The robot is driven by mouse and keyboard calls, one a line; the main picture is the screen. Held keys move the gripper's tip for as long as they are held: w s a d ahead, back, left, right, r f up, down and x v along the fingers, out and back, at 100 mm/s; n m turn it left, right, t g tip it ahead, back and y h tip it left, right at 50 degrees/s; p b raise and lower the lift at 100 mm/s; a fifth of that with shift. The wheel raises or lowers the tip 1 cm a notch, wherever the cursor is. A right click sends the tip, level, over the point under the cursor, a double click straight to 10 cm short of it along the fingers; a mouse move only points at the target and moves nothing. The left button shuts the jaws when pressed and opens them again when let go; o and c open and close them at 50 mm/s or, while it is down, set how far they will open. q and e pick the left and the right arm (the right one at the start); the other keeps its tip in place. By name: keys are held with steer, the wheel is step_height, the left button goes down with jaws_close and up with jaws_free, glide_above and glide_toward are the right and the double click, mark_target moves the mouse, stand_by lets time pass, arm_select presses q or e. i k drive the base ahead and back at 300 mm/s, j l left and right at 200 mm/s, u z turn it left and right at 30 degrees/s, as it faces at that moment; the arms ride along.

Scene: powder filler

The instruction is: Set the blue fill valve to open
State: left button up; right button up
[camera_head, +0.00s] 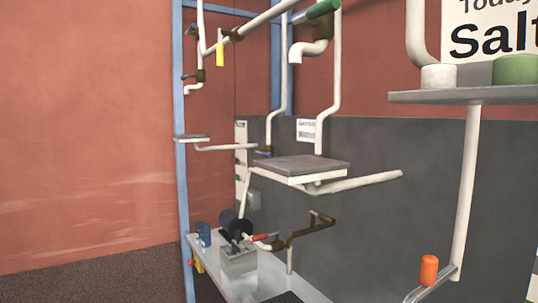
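I cannot tell for certain which part is the blue fill valve. A small brown valve (200,75) sits on a white pipe at upper left, with a small dark bluish piece on its left side. Another small bluish piece (263,153) shows at the left edge of the middle grey platform, too small to make out. Blue objects (203,235) stand on the low metal tray (240,286). Neither of my grippers can be made out in this view.
A yellow handle (220,54) hangs from an upper pipe. A green handle (322,9) is at the top, a red one (261,238) low down, an orange knob (429,270) at lower right. A grey platform (302,164) and shelf (465,95) jut out. The left floor is clear.

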mark_target(263, 152)
steer(key=i+j+z, duration=0.45)
steer(key=i+j, duration=0.6)
steer(key=i, duration=0.05)
